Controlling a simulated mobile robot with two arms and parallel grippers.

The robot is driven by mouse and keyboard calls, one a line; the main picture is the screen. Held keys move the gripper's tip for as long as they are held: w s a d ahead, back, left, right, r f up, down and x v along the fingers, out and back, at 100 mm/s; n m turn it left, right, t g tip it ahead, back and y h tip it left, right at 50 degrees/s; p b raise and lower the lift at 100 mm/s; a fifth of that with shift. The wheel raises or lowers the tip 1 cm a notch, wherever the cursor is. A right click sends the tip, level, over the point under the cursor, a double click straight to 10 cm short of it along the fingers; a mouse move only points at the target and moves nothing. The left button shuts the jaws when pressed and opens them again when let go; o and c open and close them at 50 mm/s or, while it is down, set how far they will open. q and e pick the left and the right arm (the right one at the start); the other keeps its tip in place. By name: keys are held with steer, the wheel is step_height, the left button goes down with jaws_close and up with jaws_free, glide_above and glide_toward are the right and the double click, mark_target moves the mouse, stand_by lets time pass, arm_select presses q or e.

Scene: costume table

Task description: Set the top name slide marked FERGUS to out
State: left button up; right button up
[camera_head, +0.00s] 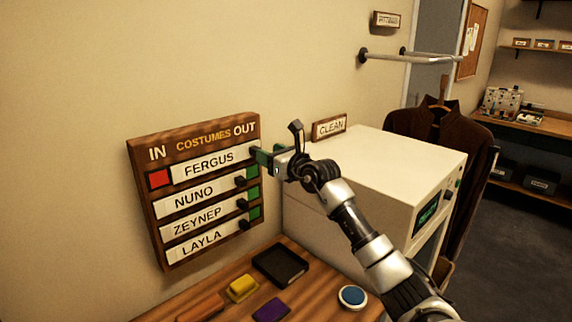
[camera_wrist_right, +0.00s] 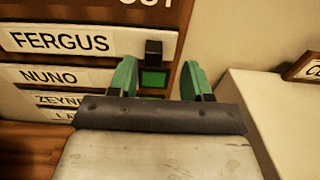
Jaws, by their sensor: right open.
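The wooden COSTUMES board (camera_head: 150,205) hangs on the wall, with IN at top left and OUT at top right. The top white FERGUS slide (camera_head: 209,163) sits towards the OUT side, with a red patch (camera_head: 159,179) showing at its left. Its dark knob (camera_wrist_right: 153,52) is at the slide's right end. My right gripper (camera_head: 266,158) is open and empty at the board's right edge, close to that knob. In the right wrist view its green fingers (camera_wrist_right: 160,80) are spread, with the knob just beyond them; contact cannot be told. My left gripper is not in view.
The NUNO (camera_head: 194,199), ZEYNEP and LAYLA slides below sit left, with green at the right of at least two. A white cabinet (camera_head: 360,175) stands right of the board. A black tray (camera_head: 281,265), yellow block and blue-topped tin lie on the table below.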

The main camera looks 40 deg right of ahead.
steer(key=s+b, duration=0.2)
steer(key=s, duration=0.5)
steer(key=shift+d, duration=0.4)
steer(key=shift+f, duration=0.1)
